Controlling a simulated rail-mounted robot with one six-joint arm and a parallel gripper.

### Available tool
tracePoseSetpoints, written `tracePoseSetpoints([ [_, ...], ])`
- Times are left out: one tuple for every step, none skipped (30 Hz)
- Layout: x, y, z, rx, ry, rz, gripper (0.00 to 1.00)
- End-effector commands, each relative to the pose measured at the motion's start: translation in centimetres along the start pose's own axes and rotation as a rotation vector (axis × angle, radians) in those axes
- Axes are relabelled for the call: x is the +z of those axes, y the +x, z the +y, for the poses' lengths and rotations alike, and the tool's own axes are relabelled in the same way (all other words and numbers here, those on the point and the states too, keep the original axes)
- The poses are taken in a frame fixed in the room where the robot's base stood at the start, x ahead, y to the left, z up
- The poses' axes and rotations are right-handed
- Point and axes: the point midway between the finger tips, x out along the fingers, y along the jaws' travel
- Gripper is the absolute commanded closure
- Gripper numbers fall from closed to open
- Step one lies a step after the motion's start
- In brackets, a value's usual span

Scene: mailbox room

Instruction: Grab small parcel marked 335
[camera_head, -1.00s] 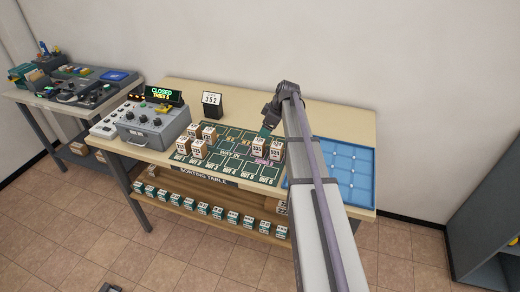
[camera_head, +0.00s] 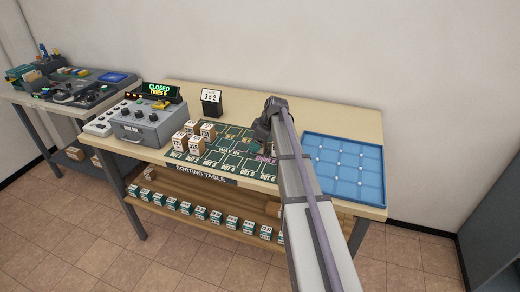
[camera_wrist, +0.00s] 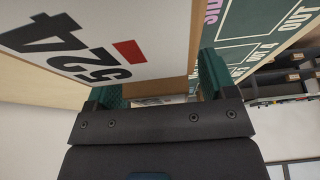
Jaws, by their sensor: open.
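No parcel clearly marked 335 can be read in the current views. In the wrist view a small parcel (camera_wrist: 90,40) with a white face marked 524, upside down, fills the upper left, very close to my gripper (camera_wrist: 158,85). My gripper's two green fingers are apart. The parcel's face overlaps the left finger and the gap; I cannot tell whether it touches them. In the head view my arm hides the fingers and the right part of the sorting mat (camera_head: 225,148). A cluster of small parcels (camera_head: 195,138) stands at the mat's left, its labels too small to read.
A grey control box (camera_head: 145,122) with a green CLOSED display (camera_head: 160,91) stands left of the mat, and a 352 sign (camera_head: 211,100) behind it. A blue gridded tray (camera_head: 342,168) lies right of my arm. Several parcels (camera_head: 200,212) line the shelf below.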

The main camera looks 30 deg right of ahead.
Motion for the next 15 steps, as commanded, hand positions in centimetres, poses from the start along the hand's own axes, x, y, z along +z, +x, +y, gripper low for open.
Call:
tracePoseSetpoints([
  [-0.03, -0.12, 0.0, 0.0, 0.0, 0.0, 0.22],
  [-0.03, -0.12, 0.0, 0.0, 0.0, 0.0, 0.25],
  [-0.03, -0.13, 0.0, 0.0, 0.0, 0.0, 0.29],
  [-0.03, -0.13, 0.01, 0.0, 0.0, 0.0, 0.32],
  [-0.03, -0.13, 0.01, 0.0, 0.0, 0.0, 0.35],
  [-0.03, -0.13, 0.01, 0.0, 0.0, 0.0, 0.39],
  [-0.03, -0.13, 0.0, 0.0, 0.0, 0.0, 0.42],
  [-0.03, -0.13, 0.0, 0.0, 0.0, 0.0, 0.44],
  [-0.02, -0.13, 0.0, 0.0, 0.0, 0.0, 0.48],
  [-0.02, -0.13, 0.0, 0.0, 0.0, 0.0, 0.51],
  [-0.02, -0.13, 0.0, 0.0, 0.0, 0.0, 0.54],
  [-0.02, -0.13, 0.0, 0.0, 0.0, 0.0, 0.58],
  [-0.02, -0.13, 0.0, 0.0, 0.0, 0.0, 0.61],
  [-0.02, -0.12, 0.0, 0.0, 0.0, 0.0, 0.64],
  [-0.02, -0.12, 0.0, 0.0, 0.0, 0.0, 0.67],
])
